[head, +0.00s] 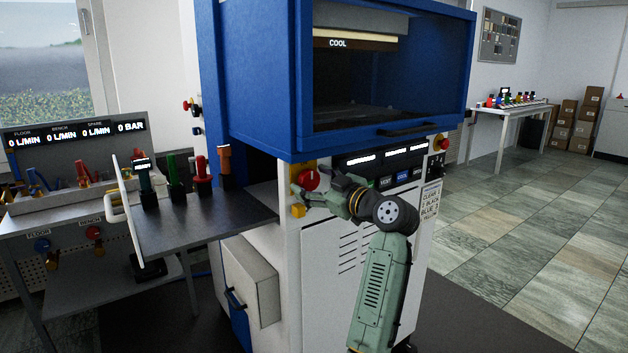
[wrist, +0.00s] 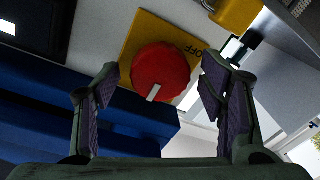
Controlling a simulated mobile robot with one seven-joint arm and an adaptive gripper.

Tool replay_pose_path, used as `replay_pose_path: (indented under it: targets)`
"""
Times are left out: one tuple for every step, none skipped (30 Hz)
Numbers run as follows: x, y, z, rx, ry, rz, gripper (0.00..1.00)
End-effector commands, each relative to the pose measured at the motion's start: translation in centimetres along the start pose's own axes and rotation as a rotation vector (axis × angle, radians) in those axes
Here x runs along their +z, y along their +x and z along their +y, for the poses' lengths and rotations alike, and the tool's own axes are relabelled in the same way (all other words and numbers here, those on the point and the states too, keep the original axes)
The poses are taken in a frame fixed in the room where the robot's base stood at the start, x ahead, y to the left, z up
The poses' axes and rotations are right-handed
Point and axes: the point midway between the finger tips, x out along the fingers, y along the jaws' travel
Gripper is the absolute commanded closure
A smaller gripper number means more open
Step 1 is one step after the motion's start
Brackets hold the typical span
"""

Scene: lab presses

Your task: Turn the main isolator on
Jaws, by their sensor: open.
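The main isolator is a round red knob (head: 307,179) on a yellow plate on the white front of the blue press. In the wrist view the knob (wrist: 160,72) lies ahead, between my fingertips. A white mark on its face points toward the bottom of that view. The word OFF shows on the yellow plate (wrist: 130,42) to the right of the knob. My gripper (head: 322,196) is open and empty, close in front of the knob, with its fingers (wrist: 160,88) on either side of it in the picture. I cannot tell whether they touch it.
A dark side shelf (head: 200,228) with several coloured-handled tools juts left. A control panel (head: 402,180) lies right of the knob.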

Motion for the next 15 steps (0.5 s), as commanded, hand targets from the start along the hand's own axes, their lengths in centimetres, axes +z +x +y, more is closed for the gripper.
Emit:
replay_pose_path:
  targets:
    - [0.0,0.03,0.0,0.0,0.0,0.0,0.36]
    - [0.0,0.02,-0.01,0.0,0.0,0.0,0.36]
    - [0.0,0.01,-0.01,0.0,-0.001,0.0,0.36]
    - [0.0,0.01,-0.01,0.0,-0.001,0.0,0.36]
    - [0.0,0.01,-0.01,0.0,-0.001,0.0,0.36]
    - [-0.01,0.0,-0.01,0.0,-0.001,0.0,0.37]
    - [-0.01,0.0,-0.01,0.0,-0.001,0.0,0.39]
    - [-0.01,0.0,-0.01,0.0,-0.001,0.0,0.41]
    - [-0.01,0.0,-0.01,0.0,-0.001,0.0,0.44]
    - [-0.02,-0.01,-0.01,0.0,-0.001,0.0,0.46]
    - [-0.02,-0.01,-0.01,0.0,-0.001,0.0,0.48]
    - [-0.01,-0.01,-0.01,0.0,-0.001,0.0,0.5]
    - [-0.02,-0.01,-0.01,0.0,-0.001,0.0,0.52]
    - [-0.02,-0.01,-0.01,0.0,-0.001,0.0,0.54]
    - [-0.02,-0.02,-0.01,0.0,-0.001,0.0,0.57]
